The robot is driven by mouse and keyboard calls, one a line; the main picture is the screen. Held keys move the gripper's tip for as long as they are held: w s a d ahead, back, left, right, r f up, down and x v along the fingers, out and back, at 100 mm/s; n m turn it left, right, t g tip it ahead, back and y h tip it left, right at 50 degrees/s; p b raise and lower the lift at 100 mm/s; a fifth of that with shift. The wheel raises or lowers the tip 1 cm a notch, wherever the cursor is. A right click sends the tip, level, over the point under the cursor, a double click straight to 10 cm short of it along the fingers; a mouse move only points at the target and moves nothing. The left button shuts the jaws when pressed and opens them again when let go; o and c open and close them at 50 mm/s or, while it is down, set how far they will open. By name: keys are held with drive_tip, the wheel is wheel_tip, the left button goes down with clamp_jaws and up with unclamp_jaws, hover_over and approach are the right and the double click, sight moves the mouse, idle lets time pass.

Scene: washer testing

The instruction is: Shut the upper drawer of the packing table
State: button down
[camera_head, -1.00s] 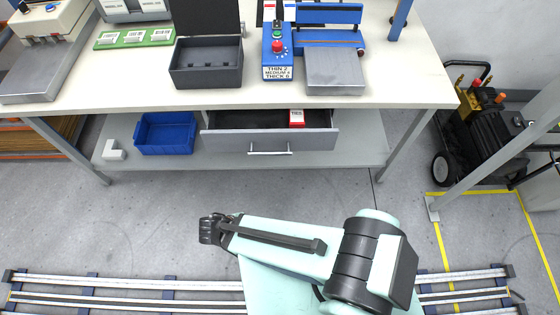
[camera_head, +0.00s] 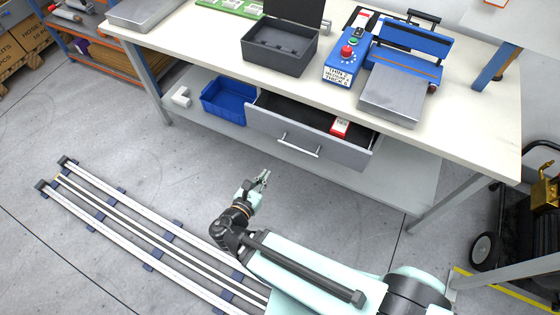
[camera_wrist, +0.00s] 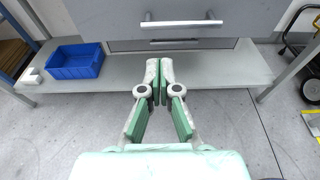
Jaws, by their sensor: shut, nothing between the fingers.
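The upper drawer (camera_head: 350,148) of the packing table (camera_head: 455,115) is pulled out under the tabletop, with its grey front and bar handle (camera_head: 298,147) facing me. A red and white box (camera_head: 340,127) lies inside it. In the wrist view the upper drawer front (camera_wrist: 110,18) and its handle (camera_wrist: 181,23) are at the top, with a second handle (camera_wrist: 174,41) lower and farther back. My gripper (camera_head: 264,176) is shut and empty, in front of the drawer and apart from it. Its fingertips (camera_wrist: 160,66) appear below the handles in the wrist view.
A blue bin (camera_head: 228,101) and a white block (camera_head: 181,96) sit on the lower shelf. A dark open box (camera_head: 279,47), a blue control box (camera_head: 346,60) and a blue sealer (camera_head: 405,62) stand on the tabletop.

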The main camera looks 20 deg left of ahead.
drive_tip(key=x, duration=1.3)
drive_tip(key=shift+w+d+p, duration=0.2)
drive_tip(key=shift+w+p, duration=0.15)
drive_tip(key=shift+p, duration=0.05)
drive_tip(key=shift+f, duration=0.1)
